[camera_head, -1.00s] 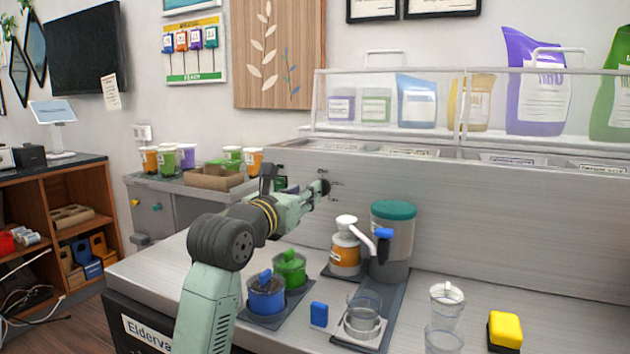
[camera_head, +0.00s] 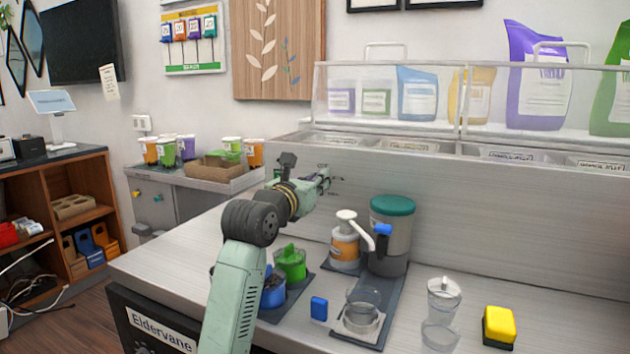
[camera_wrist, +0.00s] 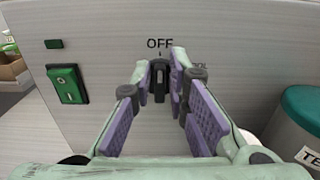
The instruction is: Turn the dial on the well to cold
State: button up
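The dial is a black knob (camera_wrist: 160,80) on the grey upright panel of the well (camera_head: 440,195). It stands upright, with its top under the word OFF in the wrist view. A narrow gap seems to show between knob and fingertips, so I cannot confirm contact. In the head view my gripper (camera_head: 324,181) is at the panel and largely hides the dial.
A green switch (camera_wrist: 67,84) is left of the dial. Below right stand a pump bottle (camera_head: 345,245) and a teal-lidded container (camera_head: 391,235). The panel around the dial is otherwise clear.

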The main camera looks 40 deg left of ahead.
grip_shut()
jog(key=shift+f+m+b, duration=0.1)
jog(key=shift+m+b, duration=0.3)
jog(key=shift+b, duration=0.1)
jog(key=shift+w+d+f+m+b, duration=0.15)
jog(key=shift+f+m+b, duration=0.25)
jog(key=shift+m+b, duration=3.05)
jog(key=shift+s+d+f+m+b, duration=0.15)
jog(key=shift+f+m+b, duration=0.7)
jog(key=shift+m, duration=4.75)
jog(key=shift+w+d+m+b, duration=0.15)
jog(key=shift+m+b, duration=2.55)
jog(key=shift+m, duration=1.85)
jog(key=shift+o, duration=2.1)
grip_release()
